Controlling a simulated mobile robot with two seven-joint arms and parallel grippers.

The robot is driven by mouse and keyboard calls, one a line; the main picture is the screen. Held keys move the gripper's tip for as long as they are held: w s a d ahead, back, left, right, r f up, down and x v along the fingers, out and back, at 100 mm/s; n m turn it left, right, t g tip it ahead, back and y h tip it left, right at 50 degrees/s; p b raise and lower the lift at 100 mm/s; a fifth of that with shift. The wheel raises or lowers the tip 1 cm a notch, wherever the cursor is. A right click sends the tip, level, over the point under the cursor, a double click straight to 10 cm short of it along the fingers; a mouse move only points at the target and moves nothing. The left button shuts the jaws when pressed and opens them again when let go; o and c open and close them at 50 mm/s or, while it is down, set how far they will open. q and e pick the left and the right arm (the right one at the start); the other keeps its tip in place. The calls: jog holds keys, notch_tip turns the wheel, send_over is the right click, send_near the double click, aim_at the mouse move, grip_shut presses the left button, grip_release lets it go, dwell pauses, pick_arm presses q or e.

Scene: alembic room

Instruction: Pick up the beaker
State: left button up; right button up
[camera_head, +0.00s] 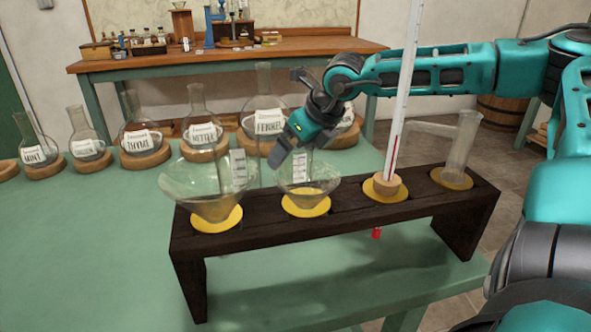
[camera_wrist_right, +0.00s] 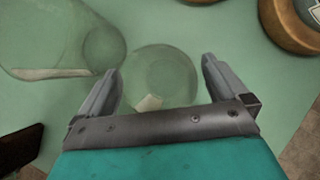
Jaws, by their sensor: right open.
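A clear glass beaker (camera_head: 301,166) with a white scale label stands on the green table, seen partly through and behind a funnel. A larger clear beaker (camera_head: 238,170) with a similar label stands to its left. My right gripper (camera_head: 279,156) hangs above the smaller beaker, fingers pointing down. In the right wrist view the smaller beaker (camera_wrist_right: 160,72) shows between the open fingers (camera_wrist_right: 162,84), and the larger one (camera_wrist_right: 75,40) is at the left. I cannot tell how high the fingertips are above its rim. My left gripper is not in view.
A dark wooden rack (camera_head: 345,215) in front holds two glass funnels (camera_head: 205,185), a thermometer (camera_head: 403,95) and a glass tube (camera_head: 462,145). Labelled flasks (camera_head: 140,128) on wooden stands line the table behind. The table's left part is clear.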

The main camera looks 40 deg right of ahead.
jog(key=shift+x, duration=0.95)
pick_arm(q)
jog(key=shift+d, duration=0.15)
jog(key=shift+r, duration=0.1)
pick_arm(e)
jog(key=c, duration=1)
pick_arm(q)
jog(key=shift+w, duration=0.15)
pick_arm(e)
jog(key=shift+r, duration=0.1)
pick_arm(q)
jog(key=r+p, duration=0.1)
jog(key=p, duration=0.1)
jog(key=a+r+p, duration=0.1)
jog(key=p, duration=0.1)
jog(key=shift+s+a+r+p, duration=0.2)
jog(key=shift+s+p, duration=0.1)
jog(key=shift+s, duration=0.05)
pick_arm(e)
notch_tip(320, 180, up, 20)
